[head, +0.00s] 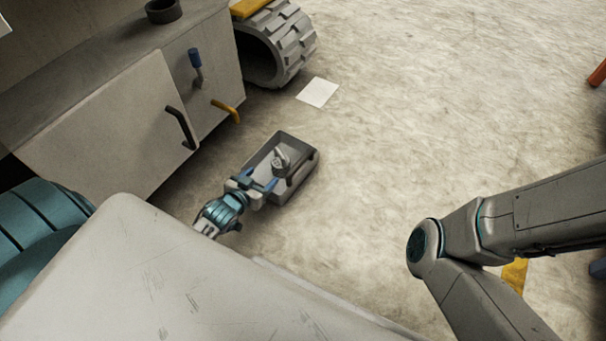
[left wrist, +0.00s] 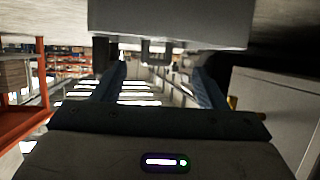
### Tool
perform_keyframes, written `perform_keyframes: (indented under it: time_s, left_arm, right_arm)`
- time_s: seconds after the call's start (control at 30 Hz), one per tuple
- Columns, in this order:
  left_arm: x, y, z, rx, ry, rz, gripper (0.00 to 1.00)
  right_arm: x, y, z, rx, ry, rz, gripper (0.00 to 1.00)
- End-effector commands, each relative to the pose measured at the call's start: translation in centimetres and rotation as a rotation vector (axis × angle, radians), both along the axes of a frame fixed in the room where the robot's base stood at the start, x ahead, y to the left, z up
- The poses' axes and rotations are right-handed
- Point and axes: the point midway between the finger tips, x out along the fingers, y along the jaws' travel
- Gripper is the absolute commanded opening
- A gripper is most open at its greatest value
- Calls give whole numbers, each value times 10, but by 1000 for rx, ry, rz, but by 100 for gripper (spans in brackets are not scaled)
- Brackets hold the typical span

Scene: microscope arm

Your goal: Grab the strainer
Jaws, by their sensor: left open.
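I cannot pick out a strainer for certain in either view. My left gripper (head: 262,186) is open, at the near left edge of a grey, shallow tray-like box (head: 302,178) low over the floor. A small grey metallic piece (head: 281,160) shows in or over the box; its shape is too small to tell. In the left wrist view the two blue-grey fingers of my left gripper (left wrist: 160,82) stand apart. A grey block (left wrist: 168,22) with dark hook-like parts below it is just beyond them. I see nothing held between the fingers. My right gripper is out of view.
A grey cabinet (head: 105,125) with a black handle (head: 181,128), an orange handle (head: 226,110) and a blue-handled piece (head: 195,62) stands at left. A treaded wheel (head: 277,45) and a white sheet (head: 317,92) lie beyond.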

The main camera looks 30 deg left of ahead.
Motion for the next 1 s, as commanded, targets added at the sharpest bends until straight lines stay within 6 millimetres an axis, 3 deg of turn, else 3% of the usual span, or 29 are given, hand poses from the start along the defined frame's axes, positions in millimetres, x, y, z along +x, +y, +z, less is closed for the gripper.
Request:
perform_keyframes:
  time_s: [0.3,0.57,1.0]
  left_arm:
    - [36,3,-25,0,11,5,66]
    - [52,3,-28,1,10,4,66]
    - [92,1,-46,0,9,4,66]
  right_arm:
    - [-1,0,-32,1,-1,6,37]
    - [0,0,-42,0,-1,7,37]
    - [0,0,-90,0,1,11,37]
